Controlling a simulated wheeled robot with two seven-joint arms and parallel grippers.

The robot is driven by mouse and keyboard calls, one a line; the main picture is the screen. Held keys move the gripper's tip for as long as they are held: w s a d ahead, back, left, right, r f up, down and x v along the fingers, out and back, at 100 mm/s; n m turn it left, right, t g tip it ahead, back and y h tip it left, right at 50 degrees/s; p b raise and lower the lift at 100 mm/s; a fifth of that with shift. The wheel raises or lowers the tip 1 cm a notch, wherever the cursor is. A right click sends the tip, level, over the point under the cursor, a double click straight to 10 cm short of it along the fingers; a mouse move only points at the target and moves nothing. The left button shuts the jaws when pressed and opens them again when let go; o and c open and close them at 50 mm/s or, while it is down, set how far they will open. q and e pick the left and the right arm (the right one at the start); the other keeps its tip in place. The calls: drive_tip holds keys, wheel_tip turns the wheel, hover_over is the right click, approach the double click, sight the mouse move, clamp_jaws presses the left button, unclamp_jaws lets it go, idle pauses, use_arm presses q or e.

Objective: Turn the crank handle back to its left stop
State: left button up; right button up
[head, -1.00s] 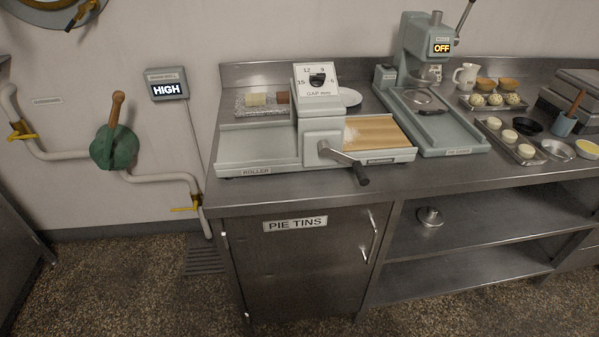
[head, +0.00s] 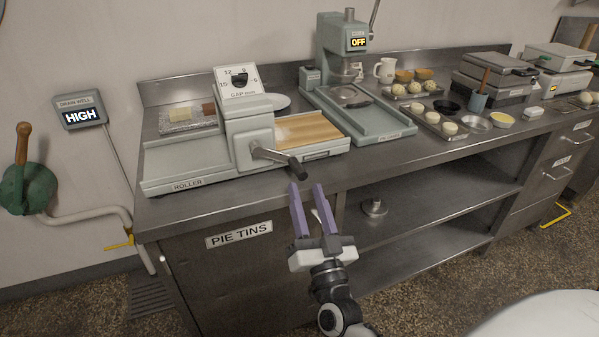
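The crank handle (head: 277,159) is on the front of the green-grey roller machine (head: 249,137) on the steel counter. Its arm slants down to the right and ends in a dark grip (head: 297,168). My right gripper (head: 308,187) is in front of the counter edge, just below the dark grip. Its two purple fingers point up toward the grip and stand apart with nothing between them. I cannot tell whether a finger touches the grip. A wooden board or dough sheet lies on the roller's right bed. My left gripper is not in view.
A press (head: 343,59) reading OFF stands behind right of the roller. Trays of dough and bowls fill the counter further right. A PIE TINS cupboard (head: 239,260) is under the roller, with open shelves beside it. A HIGH sign (head: 80,112) hangs at left.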

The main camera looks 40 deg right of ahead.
sight(300, 171)
drive_tip(key=x, duration=0.7)
drive_tip(key=shift+f, duration=0.1)
drive_tip(key=shift+s, duration=0.1)
clamp_jaws()
